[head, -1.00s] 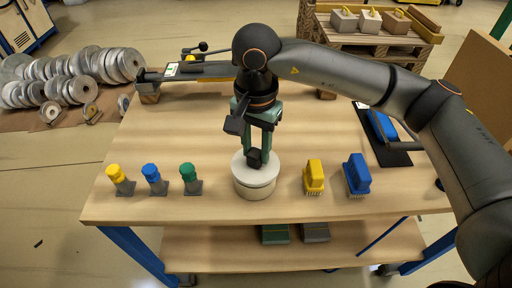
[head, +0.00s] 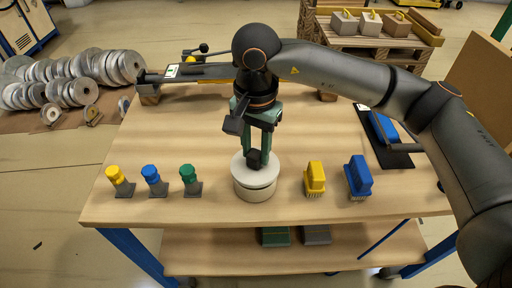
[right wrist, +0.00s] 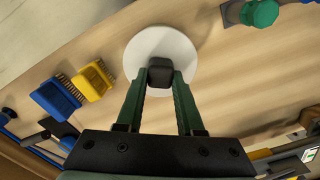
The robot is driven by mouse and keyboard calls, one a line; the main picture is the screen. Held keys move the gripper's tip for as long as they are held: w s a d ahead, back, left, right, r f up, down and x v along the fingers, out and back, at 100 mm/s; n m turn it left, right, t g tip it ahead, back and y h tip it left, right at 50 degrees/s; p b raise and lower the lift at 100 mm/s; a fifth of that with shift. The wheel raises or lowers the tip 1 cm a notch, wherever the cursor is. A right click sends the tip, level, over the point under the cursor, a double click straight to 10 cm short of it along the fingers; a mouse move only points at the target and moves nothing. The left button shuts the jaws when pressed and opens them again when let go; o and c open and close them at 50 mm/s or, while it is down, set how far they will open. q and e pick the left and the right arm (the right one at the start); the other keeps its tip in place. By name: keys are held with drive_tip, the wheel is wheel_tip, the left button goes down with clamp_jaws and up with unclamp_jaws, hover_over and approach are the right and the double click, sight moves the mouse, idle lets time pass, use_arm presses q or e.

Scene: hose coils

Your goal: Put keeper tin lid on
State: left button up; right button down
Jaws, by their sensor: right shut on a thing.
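The keeper tin (head: 256,186) is a round cream tin standing on the wooden table near its front edge. Its pale lid (head: 244,172) lies on top and looks level; I cannot tell whether it is fully seated. My right gripper (head: 256,160) points down from above, shut on the dark knob of the lid. In the right wrist view the lid (right wrist: 180,42) is a white disc, with the dark knob (right wrist: 160,72) between the fingertips of the gripper (right wrist: 160,78). The tin is hidden beneath the lid there. My left gripper does not show.
Yellow (head: 119,182), blue (head: 154,181) and green (head: 190,180) capped fittings stand left of the tin. A yellow brush (head: 314,178) and a blue brush (head: 358,176) stand to its right. A black mat (head: 392,155) holds a blue item. Table space behind the tin is clear.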

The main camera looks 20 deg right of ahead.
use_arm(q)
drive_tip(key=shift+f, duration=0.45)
use_arm(e)
drive_tip(key=shift+f, duration=0.2)
use_arm(q)
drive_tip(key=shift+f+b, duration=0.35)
drive_tip(key=shift+b, duration=0.1)
use_arm(e)
drive_tip(key=shift+f, duration=0.35)
use_arm(q)
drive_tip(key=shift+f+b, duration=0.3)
drive_tip(key=shift+b, duration=0.05)
use_arm(e)
drive_tip(key=shift+f, duration=0.35)
drive_tip(key=shift+c, duration=2.3)
unclamp_jaws()
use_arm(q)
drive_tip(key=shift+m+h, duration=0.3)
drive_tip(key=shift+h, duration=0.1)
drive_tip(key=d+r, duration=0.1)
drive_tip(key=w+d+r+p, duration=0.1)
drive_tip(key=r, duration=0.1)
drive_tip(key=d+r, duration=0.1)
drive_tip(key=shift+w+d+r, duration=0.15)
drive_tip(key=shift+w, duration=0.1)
use_arm(e)
wheel_tip(320, 180, up, 13)
